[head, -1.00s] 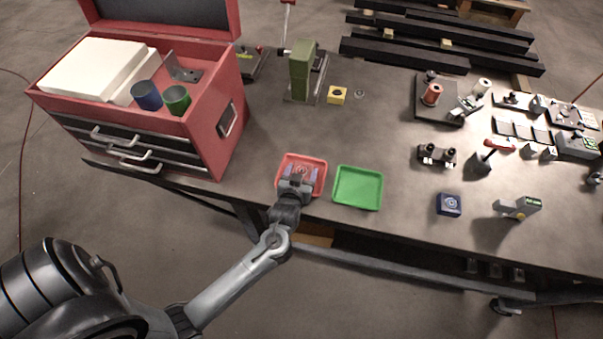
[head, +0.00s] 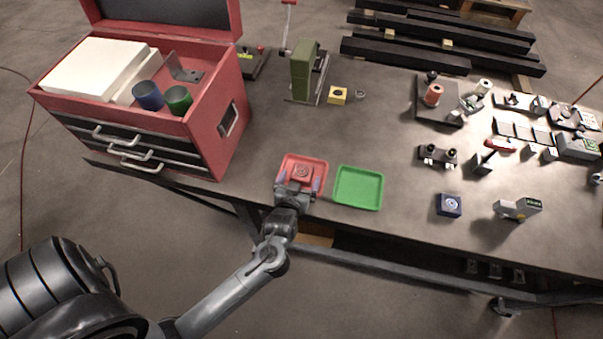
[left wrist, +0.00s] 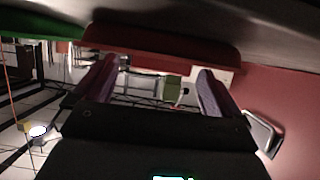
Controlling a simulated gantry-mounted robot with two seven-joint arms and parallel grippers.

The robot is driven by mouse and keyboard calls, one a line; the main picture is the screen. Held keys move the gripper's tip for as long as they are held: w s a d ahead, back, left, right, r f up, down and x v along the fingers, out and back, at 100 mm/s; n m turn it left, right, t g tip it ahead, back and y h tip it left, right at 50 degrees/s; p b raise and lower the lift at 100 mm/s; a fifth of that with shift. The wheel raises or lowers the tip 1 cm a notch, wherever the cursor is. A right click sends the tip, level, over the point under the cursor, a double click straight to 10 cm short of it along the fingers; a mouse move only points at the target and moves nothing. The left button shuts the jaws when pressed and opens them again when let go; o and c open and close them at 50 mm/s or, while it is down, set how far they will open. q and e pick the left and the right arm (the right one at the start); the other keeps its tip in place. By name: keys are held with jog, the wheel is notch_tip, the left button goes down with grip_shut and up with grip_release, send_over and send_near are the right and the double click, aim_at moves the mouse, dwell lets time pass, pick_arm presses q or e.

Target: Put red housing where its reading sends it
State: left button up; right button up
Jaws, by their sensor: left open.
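The red housing (head: 302,171), a small block with a round mark on top, lies in the red tray (head: 322,166) near the table's front edge. My left gripper (head: 298,183) is at the tray's front side, open, its fingers apart and just in front of the housing. In the left wrist view its two purple-grey fingers (left wrist: 158,88) stand wide apart with nothing between them; the red tray (left wrist: 160,42) shows beyond. The handheld detector (head: 517,208) with a small green display stands at the right; its text is too small to read. My right gripper is not in view.
An empty green tray (head: 358,188) sits right of the red tray. A red toolbox (head: 212,125) stands at the left. The table's middle is mostly clear.

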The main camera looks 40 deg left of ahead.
pick_arm(q)
jog(key=v, duration=0.7)
jog(key=shift+s+d+r+h, duration=0.2)
jog(key=shift+s+d+h, duration=0.1)
jog(key=shift+s+d, duration=0.1)
jog(key=shift+s+d+m+g+h, duration=0.1)
jog(key=shift+d+m+g+h, duration=0.2)
jog(key=shift+d+h, duration=0.1)
jog(key=s+d+m+g+h, duration=0.1)
jog(key=s+m+g+h, duration=0.1)
jog(key=s, duration=0.4)
jog(key=s+d+r+m+g+h, duration=0.1)
jog(key=s+d+m+g+h, duration=0.1)
jog(key=s+g, duration=0.4)
jog(key=s+m+h, duration=0.1)
jog(key=m, duration=0.1)
jog(key=shift+d+m, duration=0.35)
jog(key=shift+m, duration=0.05)
jog(key=shift+s+r, duration=0.1)
notch_tip(320, 180, up, 19)
jog(key=p, duration=1.9)
